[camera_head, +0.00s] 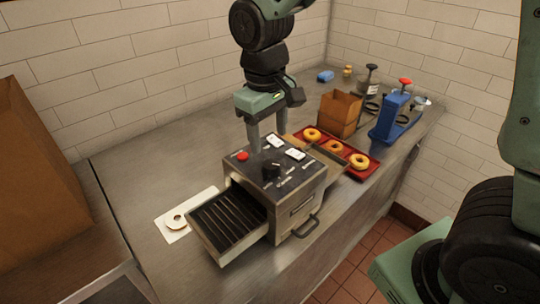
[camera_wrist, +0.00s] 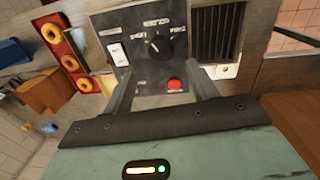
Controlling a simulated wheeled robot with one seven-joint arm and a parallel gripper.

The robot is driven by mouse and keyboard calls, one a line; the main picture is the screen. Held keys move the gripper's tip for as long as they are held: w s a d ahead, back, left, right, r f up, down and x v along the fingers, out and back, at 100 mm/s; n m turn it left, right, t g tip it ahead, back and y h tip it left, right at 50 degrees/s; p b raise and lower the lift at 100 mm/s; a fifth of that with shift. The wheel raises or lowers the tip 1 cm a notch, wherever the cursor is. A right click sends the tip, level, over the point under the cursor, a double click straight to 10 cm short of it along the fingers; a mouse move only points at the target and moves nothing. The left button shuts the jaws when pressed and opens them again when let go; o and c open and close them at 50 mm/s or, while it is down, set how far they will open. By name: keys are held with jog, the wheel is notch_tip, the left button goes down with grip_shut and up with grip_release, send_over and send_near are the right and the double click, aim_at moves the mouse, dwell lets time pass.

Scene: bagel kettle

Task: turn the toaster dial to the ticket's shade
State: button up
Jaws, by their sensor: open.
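The toaster (camera_head: 285,195) is a dark-topped metal box on the counter with a slatted tray out to its left. Its round black dial (camera_wrist: 160,46) has a pale pointer mark and is ringed by labels too small to read; it also shows in the head view (camera_head: 271,170). A red button (camera_wrist: 174,84) and a white card (camera_wrist: 119,54) are on the same top. In the head view there are two white cards, one of them the right card (camera_head: 295,154); I cannot read a shade on either. My gripper (camera_wrist: 162,85) is open and empty above the panel, its fingers apart from the dial.
A red tray (camera_head: 318,148) with several bagels and a paper bag (camera_head: 340,113) stand behind the toaster. A blue device (camera_head: 391,117) is at the far right.

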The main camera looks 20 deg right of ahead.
aim_at(270, 163)
jog(key=f, duration=0.5)
jog(key=f+p, duration=0.1)
jog(key=f, duration=0.1)
jog(key=shift+w+d+f, duration=0.1)
jog(key=shift+d+f, duration=0.15)
jog(key=shift+f, duration=0.15)
jog(key=c, duration=1)
